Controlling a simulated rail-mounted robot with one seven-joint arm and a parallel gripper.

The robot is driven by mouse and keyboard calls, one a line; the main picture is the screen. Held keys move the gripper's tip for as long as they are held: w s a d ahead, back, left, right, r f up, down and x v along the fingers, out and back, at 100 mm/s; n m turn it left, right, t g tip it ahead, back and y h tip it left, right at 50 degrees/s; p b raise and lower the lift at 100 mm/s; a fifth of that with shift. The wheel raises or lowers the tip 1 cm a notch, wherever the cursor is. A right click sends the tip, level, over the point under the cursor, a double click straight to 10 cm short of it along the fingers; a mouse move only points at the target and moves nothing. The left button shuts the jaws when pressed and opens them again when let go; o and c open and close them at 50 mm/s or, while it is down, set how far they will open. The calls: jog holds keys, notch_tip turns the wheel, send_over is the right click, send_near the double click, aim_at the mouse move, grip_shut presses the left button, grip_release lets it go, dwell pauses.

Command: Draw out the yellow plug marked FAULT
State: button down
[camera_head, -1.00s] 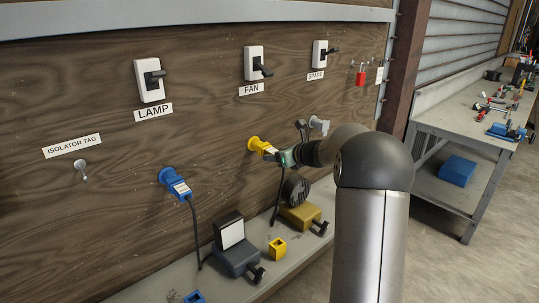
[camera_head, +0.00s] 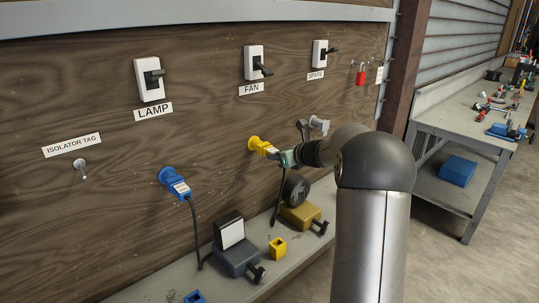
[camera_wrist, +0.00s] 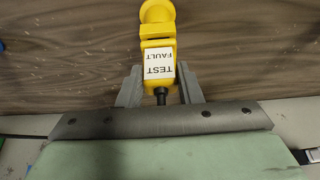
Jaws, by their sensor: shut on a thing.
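The yellow plug (camera_head: 268,151) sits at the yellow round socket (camera_head: 254,144) on the wooden panel, below the FAN switch. In the wrist view the plug (camera_wrist: 158,66) carries a white label reading TEST FAULT, upside down, and its far end meets the yellow socket (camera_wrist: 157,12). My gripper (camera_head: 280,156) is shut on the plug; in the wrist view its two grey fingers (camera_wrist: 160,88) stand on either side of the plug's body. A short black stub shows at the plug's near end.
A blue plug (camera_head: 177,184) with a black cable sits in the panel at left. The switches LAMP (camera_head: 149,80), FAN (camera_head: 254,63) and SPARE (camera_head: 321,53) are above. A shelf below holds a grey-blue unit (camera_head: 237,258), a yellow unit (camera_head: 300,215) and a small yellow block (camera_head: 277,247).

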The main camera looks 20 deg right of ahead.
jog(key=shift+s+d, duration=0.2)
jog(key=shift+s, duration=0.35)
jog(key=s+d+b, duration=0.2)
jog(key=s+b, duration=0.1)
jog(key=s, duration=0.4)
jog(key=shift+d+f, duration=0.2)
dwell(0.9)
jog(key=shift+s, duration=0.1)
